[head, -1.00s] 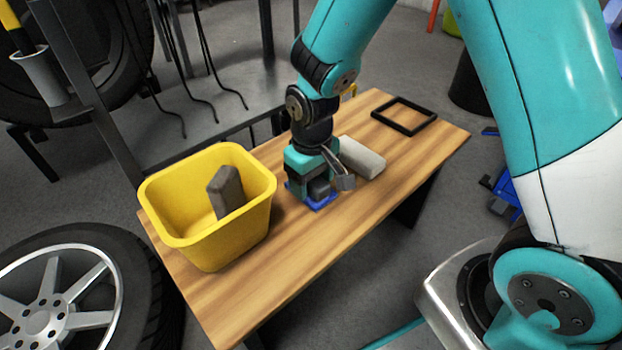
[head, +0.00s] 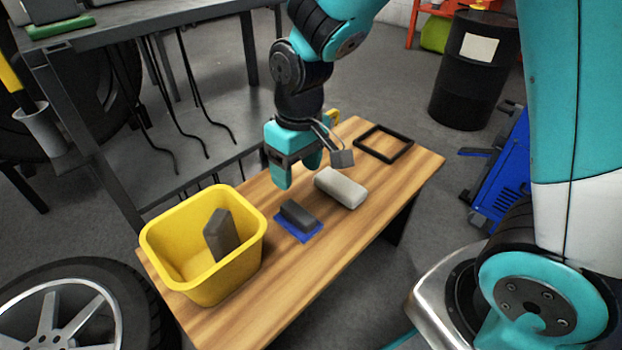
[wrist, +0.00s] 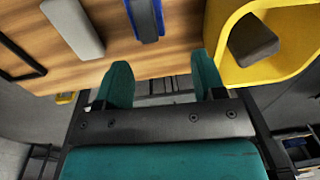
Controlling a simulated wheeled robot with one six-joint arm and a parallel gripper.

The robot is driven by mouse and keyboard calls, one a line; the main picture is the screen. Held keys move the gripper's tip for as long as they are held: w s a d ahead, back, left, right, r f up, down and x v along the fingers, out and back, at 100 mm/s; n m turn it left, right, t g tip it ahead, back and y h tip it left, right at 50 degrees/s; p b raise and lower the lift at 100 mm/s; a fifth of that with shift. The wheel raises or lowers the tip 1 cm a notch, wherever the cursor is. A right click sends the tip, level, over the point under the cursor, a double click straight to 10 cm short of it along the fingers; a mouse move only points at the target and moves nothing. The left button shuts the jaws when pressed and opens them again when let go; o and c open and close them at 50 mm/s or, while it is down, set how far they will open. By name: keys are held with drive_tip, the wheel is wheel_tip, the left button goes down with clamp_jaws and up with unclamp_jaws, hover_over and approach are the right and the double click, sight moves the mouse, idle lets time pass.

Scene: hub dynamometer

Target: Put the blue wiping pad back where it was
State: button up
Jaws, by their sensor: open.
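The blue wiping pad (head: 311,233), a flat blue base with a dark grey block on top, lies on the wooden bench (head: 350,242) between the yellow bin and a pale grey block. It also shows at the top of the wrist view (wrist: 146,20). My gripper (head: 297,172) is open and empty, above the bench and behind the pad in the head view. In the wrist view its two teal fingers (wrist: 161,72) are apart with nothing between them.
The yellow bin (head: 238,275) at the bench's left end holds a dark grey block (head: 218,235). The pale grey block (head: 340,187) lies right of the pad. A black square frame (head: 398,157) lies empty at the far right. Bench in front of the pad is clear.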

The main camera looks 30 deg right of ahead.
drive_tip(key=s+a+r+n+y, duration=0.1)
drive_tip(key=s+a+r, duration=0.1)
drive_tip(key=s+r, duration=0.3)
drive_tip(key=s+a+r+n+y, duration=0.1)
drive_tip(key=s+r, duration=0.4)
drive_tip(key=s, duration=0.6)
drive_tip(key=shift+a+r+n+y, duration=0.4)
drive_tip(key=shift+n+y, duration=0.1)
drive_tip(key=shift+y, duration=0.2)
